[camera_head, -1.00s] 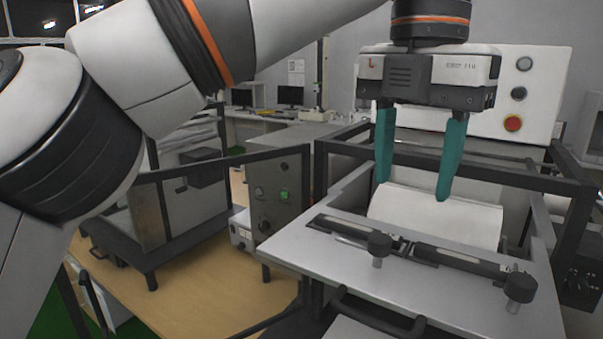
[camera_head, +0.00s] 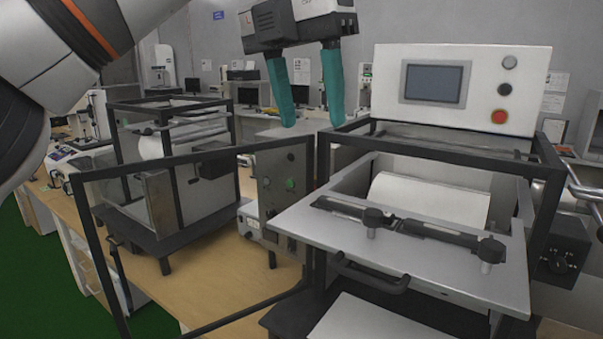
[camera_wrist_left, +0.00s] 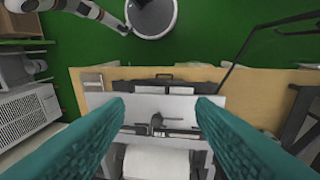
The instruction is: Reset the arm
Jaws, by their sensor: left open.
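My left gripper (camera_head: 308,103) shows in the head view with its two teal fingers pointing down, apart and with nothing between them. It hangs above and to the left of the open machine, clear of it. In the left wrist view the two teal fingers (camera_wrist_left: 158,145) are spread wide, with the machine below and beyond them. A white cylinder (camera_head: 430,199) lies inside the machine, behind its lowered grey front panel (camera_head: 400,245); the cylinder also shows in the left wrist view (camera_wrist_left: 156,163). My right gripper is not in view.
The machine's black frame (camera_head: 450,154) and open framed door (camera_head: 200,165) stick out around the work area. A control box (camera_head: 462,90) with a screen and buttons stands behind. Another framed machine (camera_head: 165,190) stands to the left on the wooden table (camera_head: 225,285).

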